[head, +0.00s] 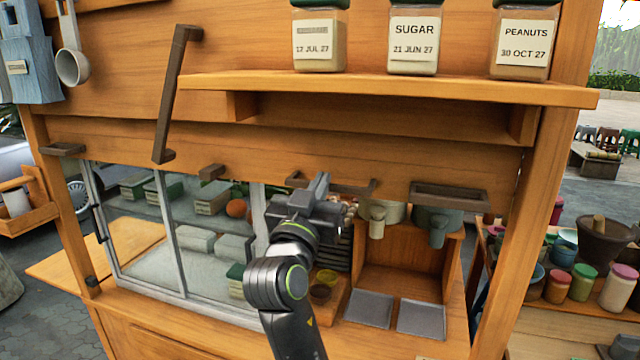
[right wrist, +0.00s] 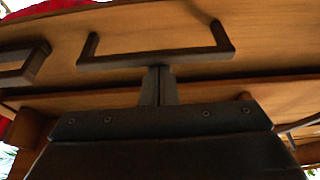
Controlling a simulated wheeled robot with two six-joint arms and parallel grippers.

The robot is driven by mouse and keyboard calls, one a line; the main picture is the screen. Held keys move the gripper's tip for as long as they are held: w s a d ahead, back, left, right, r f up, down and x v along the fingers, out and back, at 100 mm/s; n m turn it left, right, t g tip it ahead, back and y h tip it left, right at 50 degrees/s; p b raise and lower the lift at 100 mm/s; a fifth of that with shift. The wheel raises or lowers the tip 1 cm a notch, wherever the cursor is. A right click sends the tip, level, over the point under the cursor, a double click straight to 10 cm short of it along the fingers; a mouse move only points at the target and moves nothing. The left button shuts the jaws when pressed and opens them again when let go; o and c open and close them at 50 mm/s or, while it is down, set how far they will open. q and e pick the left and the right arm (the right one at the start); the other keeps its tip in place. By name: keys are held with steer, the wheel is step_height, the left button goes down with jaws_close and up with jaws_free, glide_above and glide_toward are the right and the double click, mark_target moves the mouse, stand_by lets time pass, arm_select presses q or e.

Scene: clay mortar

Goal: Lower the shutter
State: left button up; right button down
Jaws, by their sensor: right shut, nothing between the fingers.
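A wooden panel (head: 460,168), which looks like the shutter, spans the stall front above the opening, and its lower edge hangs above the counter. A dark bar handle (head: 360,188) is fixed near this edge; the right wrist view also shows the handle (right wrist: 155,57). My right gripper (head: 320,186) is in front of the panel at the left end of this handle. In the right wrist view its fingers (right wrist: 158,80) are closed together and empty, just short of the bar; whether they touch it I cannot tell. My left gripper is in neither view.
A shelf (head: 400,90) with labelled jars, including sugar (head: 414,45), juts out above. A rectangular dark handle (head: 450,197) is to the right, and a long dark handle (head: 175,95) to the left. A glass case (head: 185,240) and two grey trays (head: 370,310) are below.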

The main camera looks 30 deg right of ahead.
arm_select(q)
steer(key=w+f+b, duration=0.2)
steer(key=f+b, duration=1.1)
steer(key=b, duration=0.1)
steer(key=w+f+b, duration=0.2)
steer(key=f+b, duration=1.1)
steer(key=b, duration=0.1)
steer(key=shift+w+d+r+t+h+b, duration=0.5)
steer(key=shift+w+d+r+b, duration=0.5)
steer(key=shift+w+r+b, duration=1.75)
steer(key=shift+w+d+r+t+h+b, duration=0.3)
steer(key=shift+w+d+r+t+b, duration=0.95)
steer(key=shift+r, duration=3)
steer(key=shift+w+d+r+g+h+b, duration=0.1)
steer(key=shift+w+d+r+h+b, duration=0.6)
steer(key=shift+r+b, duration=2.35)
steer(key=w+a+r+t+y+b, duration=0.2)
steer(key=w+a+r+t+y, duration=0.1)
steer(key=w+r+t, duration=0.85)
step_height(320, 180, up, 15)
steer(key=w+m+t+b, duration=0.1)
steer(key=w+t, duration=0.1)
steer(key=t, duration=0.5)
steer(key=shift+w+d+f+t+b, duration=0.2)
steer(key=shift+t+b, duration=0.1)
steer(key=shift+b, duration=0.1)
